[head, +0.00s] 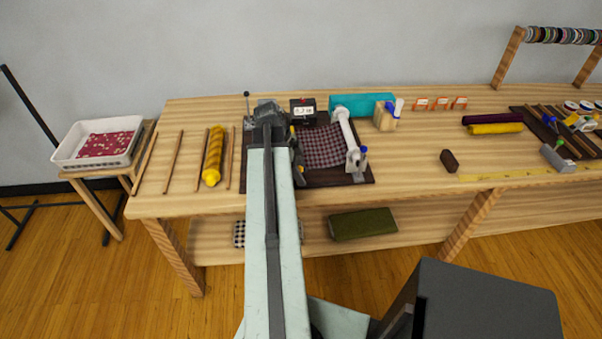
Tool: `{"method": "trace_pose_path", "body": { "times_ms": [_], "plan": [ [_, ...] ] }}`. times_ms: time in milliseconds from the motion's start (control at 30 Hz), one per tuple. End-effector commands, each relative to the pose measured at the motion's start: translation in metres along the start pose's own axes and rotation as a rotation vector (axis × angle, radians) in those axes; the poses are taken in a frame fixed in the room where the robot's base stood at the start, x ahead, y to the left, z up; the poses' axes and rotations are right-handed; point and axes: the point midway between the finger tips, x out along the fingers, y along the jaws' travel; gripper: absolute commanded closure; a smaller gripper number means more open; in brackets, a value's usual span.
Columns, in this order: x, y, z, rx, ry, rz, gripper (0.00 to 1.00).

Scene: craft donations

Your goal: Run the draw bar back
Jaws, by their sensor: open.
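A dark board (334,181) on the long wooden table carries a piece of dark checked cloth (322,147). A white bar (345,127) lies along the cloth's right edge, running from back to front, and looks like the draw bar. A grey block with a blue-topped knob (363,153) is at its front end. My gripper (269,108) is over the left part of the board, to the left of the cloth and apart from the bar. It is open; its fingertips are hard to make out. My arm hides much of the board's left side.
A yellow roll (213,157) and several sticks lie left. Bare tabletop (415,150) is further right.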

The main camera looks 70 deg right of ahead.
Motion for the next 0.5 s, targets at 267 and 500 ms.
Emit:
{"method": "trace_pose_path", "body": {
  "times_ms": [267, 500],
  "plan": [
    [-0.05, 0.0, -0.004, -0.002, 0.0, -0.001, 0.57],
    [-0.077, 0.0, -0.001, 0.0, 0.0, 0.0, 0.57]
  ]
}}
